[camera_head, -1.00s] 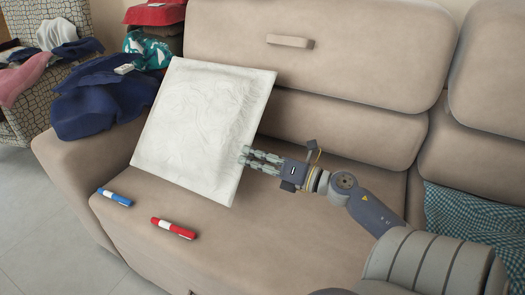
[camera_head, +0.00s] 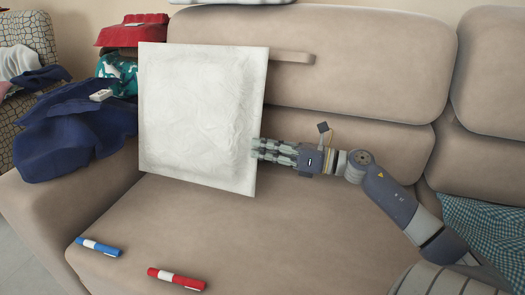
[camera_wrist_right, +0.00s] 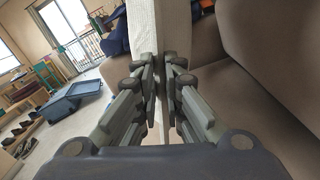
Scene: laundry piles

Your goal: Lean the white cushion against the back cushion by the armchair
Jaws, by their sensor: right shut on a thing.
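The white cushion (camera_head: 198,115) is square and stands nearly upright above the left part of the sofa seat, in front of the sofa's back cushion (camera_head: 345,60). My right gripper (camera_head: 258,150) is shut on the cushion's right edge, low down. In the right wrist view the cushion (camera_wrist_right: 142,28) shows edge-on between the fingers of the gripper (camera_wrist_right: 161,85). Whether its lower edge touches the seat I cannot tell for sure. The patterned armchair (camera_head: 30,35) is at the far left. My left gripper is not in view.
Dark blue clothes (camera_head: 70,130) lie over the sofa's left arm, near the cushion. A blue marker (camera_head: 98,247) and a red marker (camera_head: 176,279) lie on the front of the seat. A teal checked cloth (camera_head: 485,235) is at right. The middle seat is clear.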

